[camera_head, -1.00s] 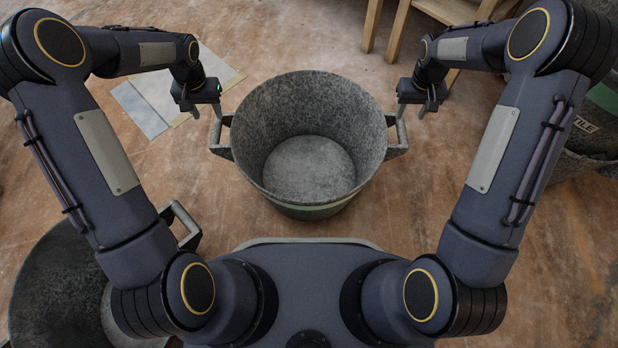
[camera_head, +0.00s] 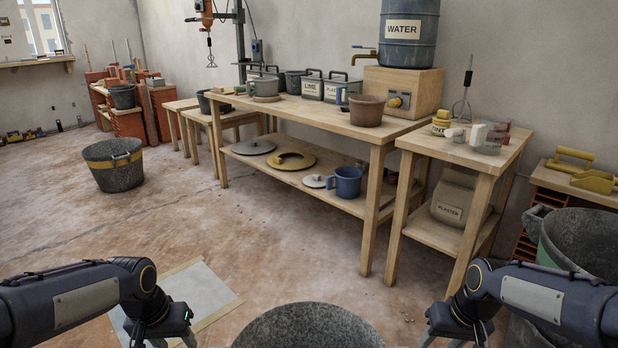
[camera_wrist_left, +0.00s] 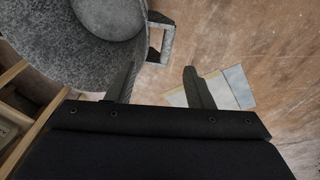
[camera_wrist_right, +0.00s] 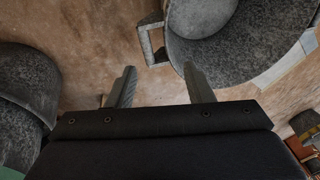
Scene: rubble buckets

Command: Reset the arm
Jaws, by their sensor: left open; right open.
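A grey speckled bucket (camera_head: 308,328) stands on the floor in front of me, only its upper part showing at the bottom edge of the head view. My left gripper (camera_head: 160,338) is open and empty to its left. In the left wrist view, the bucket (camera_wrist_left: 45,55) and its handle (camera_wrist_left: 166,38) lie beyond the parted fingers (camera_wrist_left: 160,72). My right gripper (camera_head: 458,337) is open and empty to the bucket's right. In the right wrist view, the bucket (camera_wrist_right: 240,62) and its other handle (camera_wrist_right: 146,42) lie beyond the fingers (camera_wrist_right: 160,70). Neither gripper holds a handle.
A long workbench (camera_head: 345,135) runs along the wall, with a smaller table (camera_head: 455,150) at its right. Another bucket (camera_head: 113,165) stands on open floor at left. A dark bucket (camera_head: 585,245) is close at right. A flat sheet (camera_head: 200,290) lies by my left gripper.

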